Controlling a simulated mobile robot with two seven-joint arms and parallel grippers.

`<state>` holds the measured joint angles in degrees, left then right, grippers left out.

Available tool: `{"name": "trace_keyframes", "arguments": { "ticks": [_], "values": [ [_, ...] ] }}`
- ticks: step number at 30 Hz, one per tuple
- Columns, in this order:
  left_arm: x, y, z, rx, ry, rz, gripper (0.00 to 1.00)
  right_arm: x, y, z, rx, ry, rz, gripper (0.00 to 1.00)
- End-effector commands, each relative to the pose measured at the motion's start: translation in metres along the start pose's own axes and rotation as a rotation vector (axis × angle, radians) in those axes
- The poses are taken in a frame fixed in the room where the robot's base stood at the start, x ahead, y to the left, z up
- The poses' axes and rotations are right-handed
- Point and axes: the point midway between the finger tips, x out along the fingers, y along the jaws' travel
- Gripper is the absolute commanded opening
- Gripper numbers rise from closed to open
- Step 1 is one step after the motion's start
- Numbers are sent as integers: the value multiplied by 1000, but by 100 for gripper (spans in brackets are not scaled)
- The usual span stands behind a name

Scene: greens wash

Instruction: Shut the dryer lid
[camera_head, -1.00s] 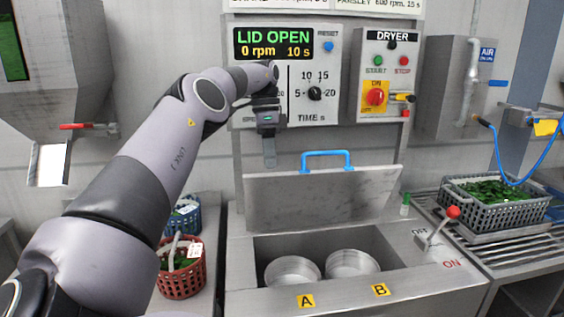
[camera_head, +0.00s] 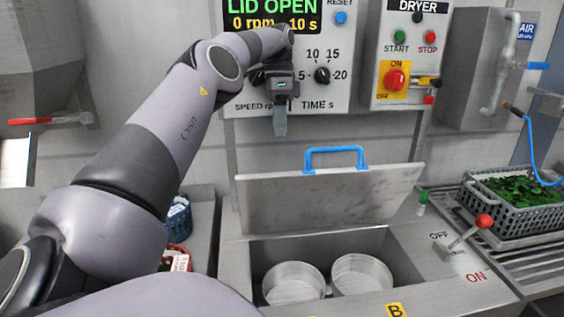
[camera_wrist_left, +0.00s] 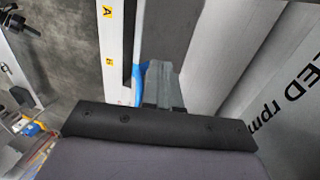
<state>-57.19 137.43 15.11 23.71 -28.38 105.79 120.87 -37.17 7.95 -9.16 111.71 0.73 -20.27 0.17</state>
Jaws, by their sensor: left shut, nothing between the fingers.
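The dryer lid (camera_head: 295,205) is a grey metal plate with a blue handle (camera_head: 336,151) on its top edge. It stands raised behind the dryer opening, where two round metal baskets (camera_head: 295,283) show. The display (camera_head: 272,20) reads LID OPEN. My left gripper (camera_head: 280,126) is shut and empty, pointing down above and left of the handle, in front of the control panel. In the left wrist view the gripper fingers (camera_wrist_left: 160,84) appear with part of the blue handle (camera_wrist_left: 139,76) beside them. My right gripper is not in view.
A lever with a red knob (camera_head: 484,221) stands right of the opening. A crate of greens (camera_head: 514,207) sits on the right counter. A blue basket (camera_head: 178,222) and a red basket (camera_head: 172,261) stand on the left. The control panel (camera_head: 345,75) is close behind my left gripper.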

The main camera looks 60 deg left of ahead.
Motion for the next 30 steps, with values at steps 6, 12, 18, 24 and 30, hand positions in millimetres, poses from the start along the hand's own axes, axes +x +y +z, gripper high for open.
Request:
{"name": "trace_keyframes", "arguments": {
  "ticks": [6,12,18,24,30],
  "values": [
    [8,0,0,1,-1,2,0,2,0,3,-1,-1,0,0],
    [26,0,0,3,0,2,0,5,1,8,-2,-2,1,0],
    [50,0,0,2,0,4,0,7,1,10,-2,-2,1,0],
    [75,1,0,2,1,3,0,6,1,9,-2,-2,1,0],
    [94,0,0,0,-1,2,0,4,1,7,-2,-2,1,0]
  ]
}}
